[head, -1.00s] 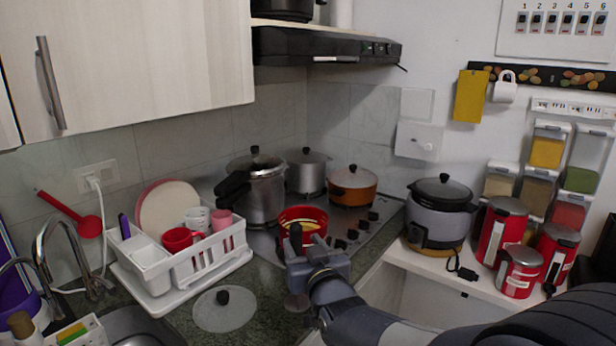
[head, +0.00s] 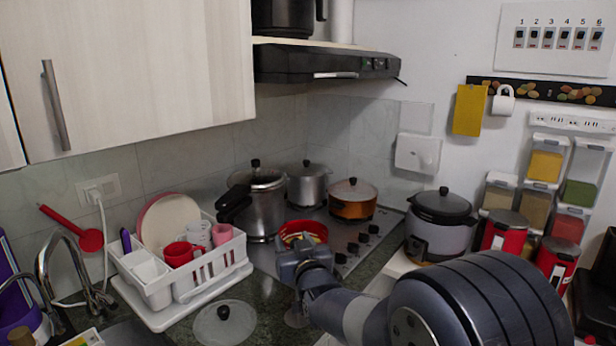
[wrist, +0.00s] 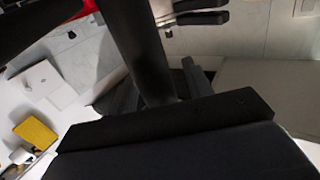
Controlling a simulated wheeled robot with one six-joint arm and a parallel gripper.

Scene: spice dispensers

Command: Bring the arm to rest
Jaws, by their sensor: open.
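My arm reaches in from the lower right in the head view. My gripper (head: 290,247) is over the counter at the front of the stove, just in front of the red pot (head: 304,231) and partly covering it. Its jaws are open, and I see nothing held in them. In the wrist view, dark parts of my own arm and gripper fill the middle and bottom, and the fingertips cannot be made out clearly.
A white dish rack (head: 185,266) with cups stands left of my gripper. A glass lid (head: 223,323) lies on the counter. A pressure cooker (head: 262,206) and an orange pot (head: 352,199) stand on the stove. A rice cooker (head: 440,222) and red canisters (head: 505,232) are right.

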